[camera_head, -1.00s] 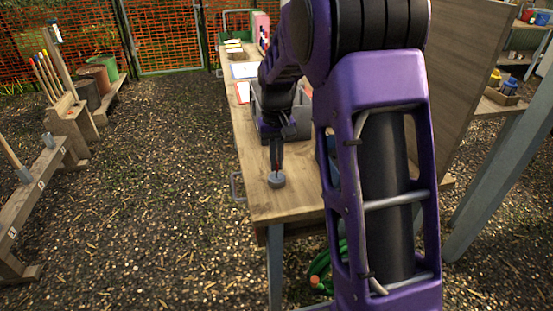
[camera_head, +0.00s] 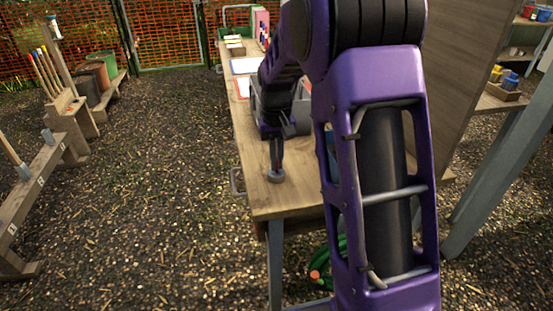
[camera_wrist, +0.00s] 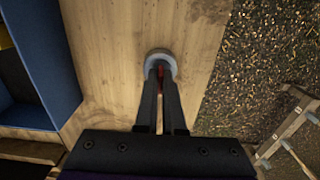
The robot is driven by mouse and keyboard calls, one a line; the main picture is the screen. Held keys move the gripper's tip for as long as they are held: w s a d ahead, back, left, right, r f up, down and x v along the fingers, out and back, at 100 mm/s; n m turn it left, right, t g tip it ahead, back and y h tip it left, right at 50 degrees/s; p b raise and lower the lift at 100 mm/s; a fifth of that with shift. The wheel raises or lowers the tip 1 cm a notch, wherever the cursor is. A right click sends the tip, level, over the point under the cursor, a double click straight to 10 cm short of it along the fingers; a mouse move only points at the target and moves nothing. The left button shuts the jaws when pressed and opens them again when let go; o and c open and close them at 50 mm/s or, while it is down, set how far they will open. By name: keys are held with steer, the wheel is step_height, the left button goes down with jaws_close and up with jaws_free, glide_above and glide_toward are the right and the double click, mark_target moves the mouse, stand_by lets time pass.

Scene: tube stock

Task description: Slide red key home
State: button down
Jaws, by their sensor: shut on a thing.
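A round grey fitting (camera_head: 276,176) sits on the wooden bench near its front left corner. In the wrist view the grey fitting (camera_wrist: 158,54) shows as a ring beyond my fingertips. My gripper (camera_wrist: 160,72) is shut on the red key (camera_wrist: 161,74), a thin red strip between the fingertips. The fingertips are right at the fitting and cover much of the key. In the head view my gripper (camera_head: 276,158) points down over the fitting. How deep the key sits in it is hidden.
The wooden bench (camera_head: 258,195) has a handle on its left edge. A blue-walled bin (camera_wrist: 57,65) stands left of my gripper in the wrist view. Papers and a grey bin lie farther along the bench. A tool rack (camera_head: 50,160) stands left across open gravel.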

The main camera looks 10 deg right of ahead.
steer(key=c, duration=0.9)
jaws_free()
steer(key=shift+c, duration=0.2)
step_height(320, 180, up, 18)
steer(key=p, duration=0.3)
steer(key=shift+f, duration=0.25)
